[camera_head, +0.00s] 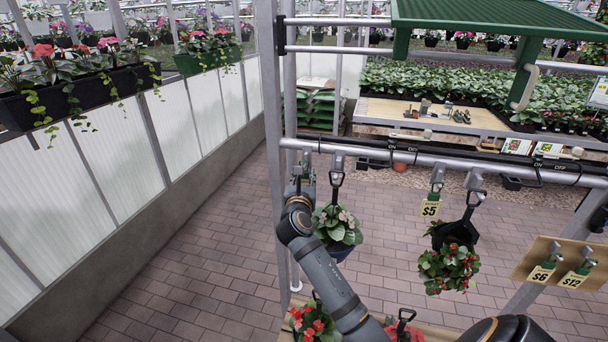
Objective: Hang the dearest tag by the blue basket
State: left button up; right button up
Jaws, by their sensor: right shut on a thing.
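The blue basket (337,252), with pale flowers and green leaves, hangs from the rail on a dark hanger. My right gripper (303,172) is up at the rail, just left of this hanger. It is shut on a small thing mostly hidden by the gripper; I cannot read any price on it. A yellow $5 tag (430,208) hangs from the rail left of the black basket (455,233) with red flowers. A $6 tag (541,275) and a $12 tag (572,280) hang on the wooden board (530,255) at right. My left gripper is not in view.
The metal rail (400,155) crosses the scene, with a post (270,120) close left of my right gripper. Red-flowered baskets (312,322) stand low on a wooden surface. A green slatted shelf (490,14) is above. Open brick floor lies behind.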

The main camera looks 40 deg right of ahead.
jog(key=shift+f, duration=0.15)
jog(key=shift+d+f, duration=0.2)
jog(key=shift+f, duration=0.15)
jog(key=shift+w, duration=0.1)
dwell(0.3)
jog(key=o, duration=0.9)
jog(key=shift+a, duration=0.1)
jog(key=v, duration=0.7)
jog(key=shift+s+a, duration=0.15)
jog(key=shift+s, duration=0.1)
